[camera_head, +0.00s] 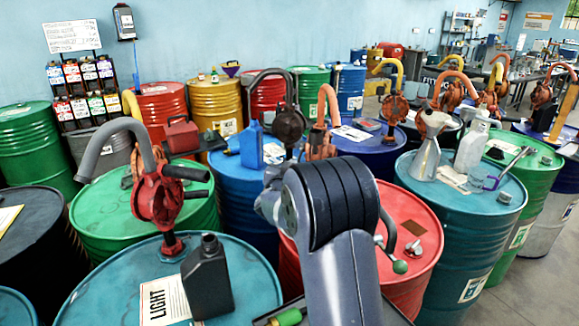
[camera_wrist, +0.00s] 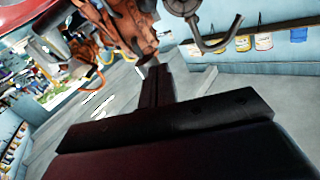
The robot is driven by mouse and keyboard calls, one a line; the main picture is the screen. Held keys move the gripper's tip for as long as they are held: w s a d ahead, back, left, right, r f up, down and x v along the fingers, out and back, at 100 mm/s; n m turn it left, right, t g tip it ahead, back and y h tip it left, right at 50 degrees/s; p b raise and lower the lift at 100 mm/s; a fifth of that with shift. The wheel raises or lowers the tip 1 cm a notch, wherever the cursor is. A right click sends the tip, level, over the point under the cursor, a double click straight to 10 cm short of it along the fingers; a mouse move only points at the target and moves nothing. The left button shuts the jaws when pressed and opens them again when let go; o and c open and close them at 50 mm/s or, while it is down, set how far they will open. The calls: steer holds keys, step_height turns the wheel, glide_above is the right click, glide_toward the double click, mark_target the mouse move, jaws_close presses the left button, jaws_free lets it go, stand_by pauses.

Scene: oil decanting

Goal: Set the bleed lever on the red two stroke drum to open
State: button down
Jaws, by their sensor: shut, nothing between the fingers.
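A red drum (camera_head: 415,213) stands just behind my arm in the head view, its middle hidden by the arm. I cannot read a two stroke label on it. A dark curved bar with a green ball end (camera_head: 400,266) and a small pale fitting (camera_head: 416,249) show at its top. I cannot tell which is the bleed lever or how it is set. My gripper is hidden behind my arm in the head view. In the wrist view my gripper (camera_wrist: 157,82) is shut and empty, with an orange pump body (camera_wrist: 125,25) beyond its fingertips.
A teal drum (camera_head: 240,265) with a red hand pump (camera_head: 158,195) and a black bottle (camera_head: 207,280) stands left of my arm. Another teal drum (camera_head: 440,190) at right bears a metal can (camera_head: 428,145). Drums with pumps crowd the back. Floor shows at far right.

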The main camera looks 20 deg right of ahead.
mark_target(299, 160)
steer(key=w+d+f+p, duration=0.4)
steer(key=w+d, duration=0.1)
steer(key=w, duration=0.4)
steer(key=shift+w+f, duration=0.15)
steer(key=shift+w, duration=0.15)
steer(key=shift+d, duration=0.1)
step_height(299, 160, down, 3)
steer(key=b, duration=0.3)
steer(key=shift+r, duration=0.2)
steer(key=shift+f, duration=0.1)
